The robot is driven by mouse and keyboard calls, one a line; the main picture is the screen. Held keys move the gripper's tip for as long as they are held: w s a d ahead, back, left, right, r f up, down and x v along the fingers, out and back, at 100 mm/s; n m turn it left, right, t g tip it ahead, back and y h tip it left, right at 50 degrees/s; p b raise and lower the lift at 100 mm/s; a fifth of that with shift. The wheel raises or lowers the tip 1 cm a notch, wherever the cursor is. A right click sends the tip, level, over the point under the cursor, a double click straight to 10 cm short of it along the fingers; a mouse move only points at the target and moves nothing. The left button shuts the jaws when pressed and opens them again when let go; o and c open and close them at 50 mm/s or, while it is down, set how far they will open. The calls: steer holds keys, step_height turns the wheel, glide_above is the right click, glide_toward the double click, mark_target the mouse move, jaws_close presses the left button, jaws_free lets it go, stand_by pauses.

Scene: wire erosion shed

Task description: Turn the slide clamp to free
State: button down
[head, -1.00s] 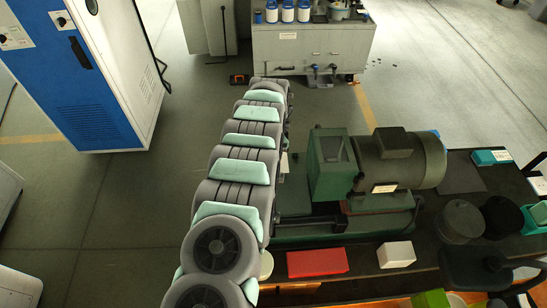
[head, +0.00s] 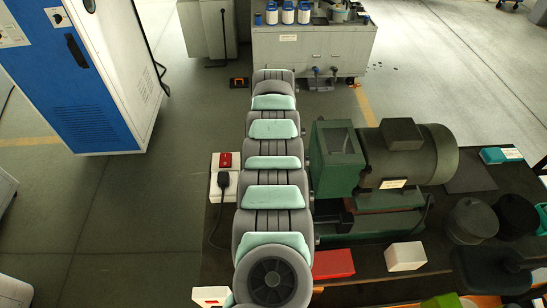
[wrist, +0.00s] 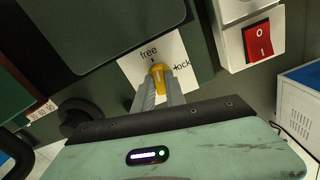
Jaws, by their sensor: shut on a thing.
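The slide clamp is a small yellow knob (wrist: 158,70) in front of a white label plate (wrist: 180,50) in the wrist view. The plate carries the words "free", above the knob, and "lock", to its right. A small dark mark shows at the knob's upper end, on the side towards "free". My gripper (wrist: 160,84) is shut on the knob, with a grey finger at each side of it. The fingers hide the knob's lower part. In the head view neither the gripper nor the clamp shows; my arm covers that area.
A red rocker switch (wrist: 262,40) on a white box sits right of the clamp. A green machine with a dark motor (head: 412,155) stands on the dark bench right of my arm. A red box (head: 333,263) and a white box (head: 405,256) lie in front of it.

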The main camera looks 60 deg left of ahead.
steer(key=shift+n+b, duration=0.8)
steer(key=shift+n, duration=0.4)
steer(key=c, duration=1.4)
jaws_free()
steer(key=shift+r, duration=0.1)
step_height(320, 180, up, 11)
steer(key=shift+f+b, duration=0.2)
steer(key=shift+b, duration=0.25)
